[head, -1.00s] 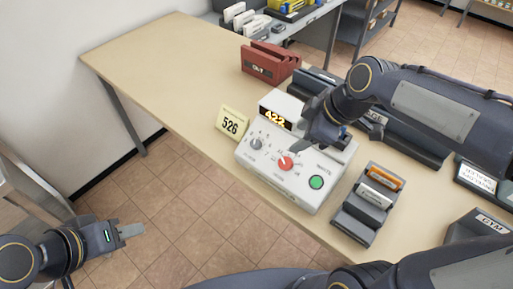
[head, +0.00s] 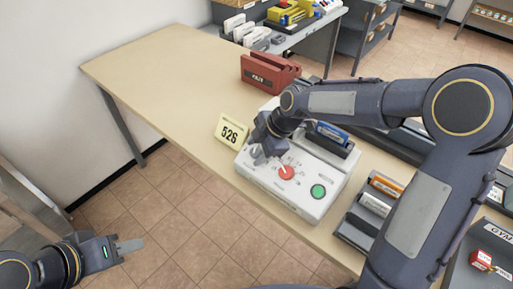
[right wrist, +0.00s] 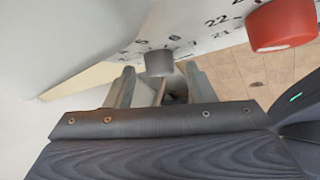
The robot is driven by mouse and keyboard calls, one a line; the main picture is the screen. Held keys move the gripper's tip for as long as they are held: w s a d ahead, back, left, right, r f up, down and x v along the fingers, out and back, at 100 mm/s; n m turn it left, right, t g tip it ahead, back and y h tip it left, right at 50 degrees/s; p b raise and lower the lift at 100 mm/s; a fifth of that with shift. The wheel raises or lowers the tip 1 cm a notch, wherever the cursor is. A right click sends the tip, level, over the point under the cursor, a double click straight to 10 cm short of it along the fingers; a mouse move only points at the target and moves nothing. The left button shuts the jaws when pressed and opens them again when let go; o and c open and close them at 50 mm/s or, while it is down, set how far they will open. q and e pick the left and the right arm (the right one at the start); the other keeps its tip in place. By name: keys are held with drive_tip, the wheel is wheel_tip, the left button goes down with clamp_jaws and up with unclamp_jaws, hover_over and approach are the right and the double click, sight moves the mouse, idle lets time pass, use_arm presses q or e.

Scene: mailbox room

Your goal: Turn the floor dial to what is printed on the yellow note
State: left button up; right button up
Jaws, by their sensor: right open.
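The white control box (head: 300,200) stands on the table. Its red dial (head: 286,172) has a white pointer line, and a green button (head: 318,191) is to its right. The yellow note (head: 229,131) beside the box reads 526. My right gripper (head: 262,152) is over the box's left part and hides the grey dial and display there. In the right wrist view, the open right gripper (right wrist: 160,80) has its fingertips on either side of the grey dial (right wrist: 158,62); contact is unclear. The red dial (right wrist: 282,24) is at upper right. My left gripper (head: 130,245) hangs over the floor.
A dark red holder (head: 268,70) stands behind the box. A dark tray with an orange-topped item (head: 385,184) is to its right. The left part of the table (head: 165,70) is clear. My right forearm spans the area behind the box.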

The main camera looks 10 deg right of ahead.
drive_tip(key=shift+a+f, duration=0.1)
drive_tip(key=shift+f, duration=0.05)
drive_tip(key=c, duration=1)
drive_tip(key=shift+o, duration=0.2)
drive_tip(key=shift+f+b, duration=0.2)
drive_tip(key=shift+b, duration=0.45)
drive_tip(key=m+t+b, duration=0.1)
drive_tip(key=m+b, duration=0.1)
drive_tip(key=b, duration=0.2)
drive_tip(key=m+t+b, duration=0.1)
drive_tip(key=t+b, duration=0.1)
drive_tip(key=b, duration=0.1)
drive_tip(key=m+t+b, duration=0.2)
drive_tip(key=b, duration=0.2)
drive_tip(key=shift+s+f+m+b, duration=0.15)
drive_tip(key=shift+s+m+b, duration=0.15)
drive_tip(key=shift+s, duration=0.05)
drive_tip(key=shift+m+t+b, duration=0.5)
drive_tip(key=shift+t+b, duration=0.2)
drive_tip(key=shift+b, duration=0.05)
drive_tip(key=o, duration=1)
drive_tip(key=shift+r, duration=0.2)
drive_tip(key=shift+c, duration=0.2)
